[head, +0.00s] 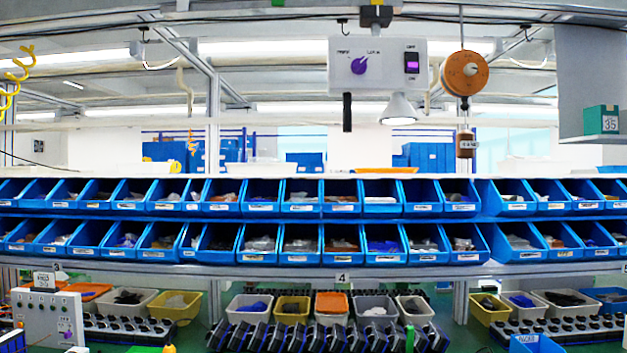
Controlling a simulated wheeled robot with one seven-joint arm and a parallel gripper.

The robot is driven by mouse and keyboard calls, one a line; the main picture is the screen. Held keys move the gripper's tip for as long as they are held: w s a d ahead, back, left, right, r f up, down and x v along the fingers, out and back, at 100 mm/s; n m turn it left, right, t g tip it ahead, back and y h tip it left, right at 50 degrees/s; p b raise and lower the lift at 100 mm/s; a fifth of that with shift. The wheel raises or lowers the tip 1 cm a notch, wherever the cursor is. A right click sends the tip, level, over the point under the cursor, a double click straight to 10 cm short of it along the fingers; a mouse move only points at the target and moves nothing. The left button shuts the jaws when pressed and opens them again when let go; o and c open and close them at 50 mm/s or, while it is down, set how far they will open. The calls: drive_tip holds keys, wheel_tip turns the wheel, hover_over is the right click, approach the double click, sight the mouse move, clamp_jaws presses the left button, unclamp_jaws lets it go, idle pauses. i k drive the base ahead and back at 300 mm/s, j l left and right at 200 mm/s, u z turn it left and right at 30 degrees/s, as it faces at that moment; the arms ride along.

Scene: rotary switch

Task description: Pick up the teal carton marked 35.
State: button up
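The teal carton marked 35 (601,121) sits upright on a grey shelf at the far right of the head view. Its white label with the number 35 faces me. Nothing covers its front. My gripper does not show in this view, so I cannot see whether it is open or shut.
A white switch box (377,66) with a purple rotary knob (359,65) and a lit lamp (398,109) hangs at the upper middle. An orange reel (465,73) hangs beside it. Two rows of blue bins (342,196) span the view. A grey panel (590,80) stands behind the carton.

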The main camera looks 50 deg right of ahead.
sight(600, 119)
drive_tip(key=z, duration=2.35)
